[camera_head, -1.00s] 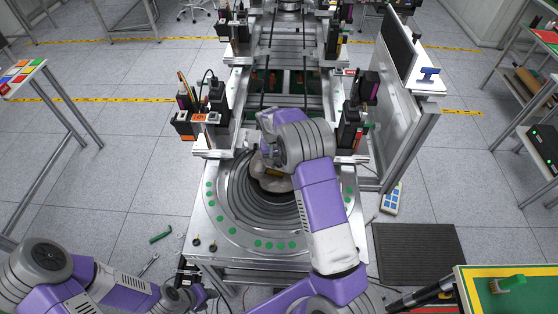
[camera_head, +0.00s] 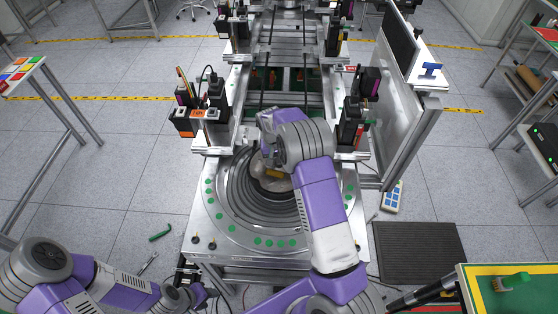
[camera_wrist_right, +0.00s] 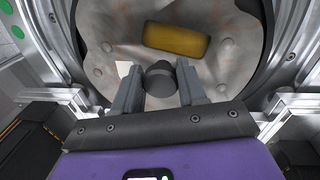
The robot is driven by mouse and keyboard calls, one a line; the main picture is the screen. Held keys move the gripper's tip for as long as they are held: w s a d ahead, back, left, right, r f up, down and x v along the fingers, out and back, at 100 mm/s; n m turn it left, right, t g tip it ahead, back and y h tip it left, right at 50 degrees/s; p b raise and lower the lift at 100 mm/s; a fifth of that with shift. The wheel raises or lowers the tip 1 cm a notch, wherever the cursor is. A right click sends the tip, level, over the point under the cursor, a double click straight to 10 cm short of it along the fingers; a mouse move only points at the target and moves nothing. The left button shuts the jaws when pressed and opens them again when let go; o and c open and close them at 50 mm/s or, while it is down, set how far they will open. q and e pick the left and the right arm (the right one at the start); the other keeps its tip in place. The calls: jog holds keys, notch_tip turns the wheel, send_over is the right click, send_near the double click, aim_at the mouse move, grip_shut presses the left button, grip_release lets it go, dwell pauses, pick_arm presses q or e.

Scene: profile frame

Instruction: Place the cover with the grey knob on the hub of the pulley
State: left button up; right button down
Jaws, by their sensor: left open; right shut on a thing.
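The cover (camera_wrist_right: 110,65) is a pale, blotchy disc with round bumps, a yellow block and a grey knob (camera_wrist_right: 160,78). My right gripper (camera_wrist_right: 158,90) is shut on the knob, one finger on each side. In the head view the cover (camera_head: 268,184) shows partly under my right wrist, over the middle of the pulley (camera_head: 240,206), a wide wheel with dark grooved rings. A dark ring surrounds the cover; I cannot tell whether the cover touches the hub. The right fingers are hidden in the head view. My left gripper (camera_head: 188,274) is open, low at the pulley table's front left.
The pulley lies on a metal plate with green dots (camera_head: 268,243). Black posts (camera_head: 350,125) flank the frame on both sides. A tilted panel (camera_head: 402,115) stands at right. A green board (camera_head: 485,300) is at lower right.

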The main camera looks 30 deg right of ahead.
jog(key=c, duration=0.5)
grip_release()
jog(key=shift+c, duration=0.2)
jog(key=shift+f, duration=0.1)
jog(key=r, duration=0.5)
jog(key=a+r, duration=0.1)
jog(key=r, duration=0.1)
jog(key=shift+w+r+b, duration=0.2)
jog(key=shift+r+b, duration=0.1)
